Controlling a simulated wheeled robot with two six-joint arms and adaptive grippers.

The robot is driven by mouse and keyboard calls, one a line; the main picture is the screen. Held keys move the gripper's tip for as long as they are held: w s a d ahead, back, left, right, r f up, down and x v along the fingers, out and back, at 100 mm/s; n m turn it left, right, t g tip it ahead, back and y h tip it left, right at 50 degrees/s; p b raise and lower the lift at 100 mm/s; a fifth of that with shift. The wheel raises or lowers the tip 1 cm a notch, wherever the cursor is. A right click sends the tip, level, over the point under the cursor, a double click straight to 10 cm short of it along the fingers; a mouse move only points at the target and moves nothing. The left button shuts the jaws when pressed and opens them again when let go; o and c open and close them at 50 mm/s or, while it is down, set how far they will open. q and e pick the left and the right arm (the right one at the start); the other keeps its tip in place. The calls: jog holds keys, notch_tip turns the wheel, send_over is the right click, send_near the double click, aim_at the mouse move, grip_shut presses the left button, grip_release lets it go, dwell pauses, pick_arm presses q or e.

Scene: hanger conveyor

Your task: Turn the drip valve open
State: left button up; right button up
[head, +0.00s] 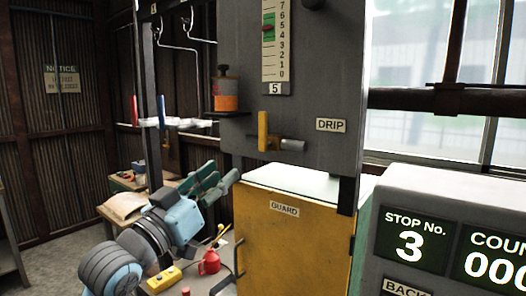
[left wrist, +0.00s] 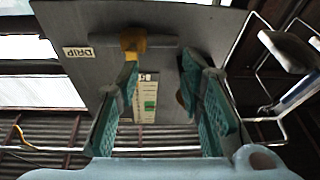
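The left wrist view shows the panel upside down. There, the yellow lever (left wrist: 132,42) is beyond the open left gripper (left wrist: 160,70), near the finger at left. My right gripper is not in view.
A yellow GUARD box (head: 290,240) stands below the valve. An orange-filled bottle (head: 226,95) sits on a ledge left of the lever. A numbered scale (head: 274,45) is above. A counter display (head: 450,240) fills the lower right. A red can (head: 208,262) stands low on the bench.

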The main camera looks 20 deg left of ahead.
pick_arm(q)
jog(key=m+h, duration=0.2)
send_near(261, 123)
jog(key=p+x, duration=0.4)
jog(key=x, duration=0.6)
jog(key=shift+s+d+r, duration=0.1)
jog(key=shift+w+r+t, duration=0.1)
jog(key=shift+w+t, duration=0.2)
jog(key=shift+w, duration=0.1)
grip_shut()
